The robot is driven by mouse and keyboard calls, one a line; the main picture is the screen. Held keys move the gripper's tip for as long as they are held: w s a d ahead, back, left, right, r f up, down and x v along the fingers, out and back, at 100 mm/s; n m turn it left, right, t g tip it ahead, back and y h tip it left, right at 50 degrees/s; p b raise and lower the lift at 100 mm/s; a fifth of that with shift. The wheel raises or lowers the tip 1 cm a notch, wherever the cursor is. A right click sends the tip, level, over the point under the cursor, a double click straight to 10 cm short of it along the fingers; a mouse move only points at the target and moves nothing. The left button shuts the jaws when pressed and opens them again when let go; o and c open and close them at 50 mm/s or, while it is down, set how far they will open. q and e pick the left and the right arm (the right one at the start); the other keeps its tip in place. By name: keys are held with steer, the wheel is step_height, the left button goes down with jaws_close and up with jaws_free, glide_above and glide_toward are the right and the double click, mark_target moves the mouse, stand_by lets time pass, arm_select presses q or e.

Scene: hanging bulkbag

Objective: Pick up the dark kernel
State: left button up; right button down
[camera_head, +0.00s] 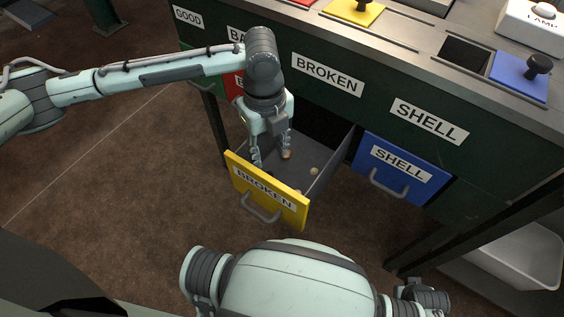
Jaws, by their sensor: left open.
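My left gripper (271,157) is open and points down into the pulled-out yellow BROKEN drawer (266,192). A tan-brown kernel (287,155) shows close by its right fingertip; I cannot tell whether they touch. A paler kernel (314,171) lies on the drawer floor to the right. Another pale kernel (298,191) is partly hidden behind the drawer front. I cannot clearly pick out a dark kernel; one may be hidden by the fingers.
The blue SHELL drawer (402,170) is right of the open drawer. The dark green cabinet (356,107) rises behind, topped by a metal counter with a yellow knobbed plate (354,11) and a blue one (520,76). A white bin (520,256) stands lower right.

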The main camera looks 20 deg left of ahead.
mark_target(268, 171)
arm_select(q)
steer(key=f, duration=0.7)
steer(key=shift+s+a+f, duration=0.15)
steer(key=shift+a+f, duration=0.05)
steer(key=shift+f, duration=0.15)
steer(key=c, duration=0.8)
